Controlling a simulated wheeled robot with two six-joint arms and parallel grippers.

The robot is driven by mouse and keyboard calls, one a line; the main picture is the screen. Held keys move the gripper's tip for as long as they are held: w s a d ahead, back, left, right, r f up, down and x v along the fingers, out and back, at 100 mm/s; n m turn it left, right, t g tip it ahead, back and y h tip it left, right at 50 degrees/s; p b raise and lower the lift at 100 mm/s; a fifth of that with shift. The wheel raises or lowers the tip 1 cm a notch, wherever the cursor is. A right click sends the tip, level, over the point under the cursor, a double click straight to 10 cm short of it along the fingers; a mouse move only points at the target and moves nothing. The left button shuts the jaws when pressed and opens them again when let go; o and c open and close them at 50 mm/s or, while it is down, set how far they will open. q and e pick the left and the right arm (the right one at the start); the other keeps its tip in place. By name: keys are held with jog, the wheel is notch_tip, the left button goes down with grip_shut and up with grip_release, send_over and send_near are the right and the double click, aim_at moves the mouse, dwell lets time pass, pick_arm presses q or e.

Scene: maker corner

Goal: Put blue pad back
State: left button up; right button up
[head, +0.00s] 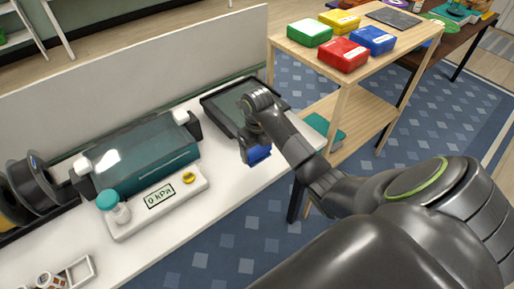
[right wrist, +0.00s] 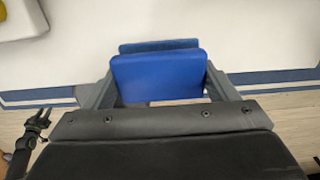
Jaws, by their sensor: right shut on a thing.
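The blue pad (head: 257,155) hangs below my right gripper (head: 252,142), in front of the dark tray (head: 222,106) and near the table's front edge. In the right wrist view the pad (right wrist: 160,75) sits between the two fingers, which are shut on it. A second, darker blue surface (right wrist: 158,46) shows just behind it; I cannot tell whether it is the same piece. A small dark claw-like part, probably my left gripper (right wrist: 36,122), shows at the lower left of that view, its opening unclear. The head view does not show my left gripper.
The white table (head: 215,200) holds a teal-covered machine (head: 145,160) and a gauge panel (head: 160,204) reading 0 kPa. A wooden shelf cart (head: 395,55) with green, yellow, red and blue boxes stands at the right.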

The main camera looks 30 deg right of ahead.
jog(key=shift+f+b, duration=2.2)
jog(key=shift+f, duration=0.95)
jog(key=o, duration=0.9)
jog(key=shift+c, duration=0.2)
jog(key=shift+r, duration=0.1)
jog(key=shift+r+p, duration=3.95)
jog(key=shift+r, duration=1)
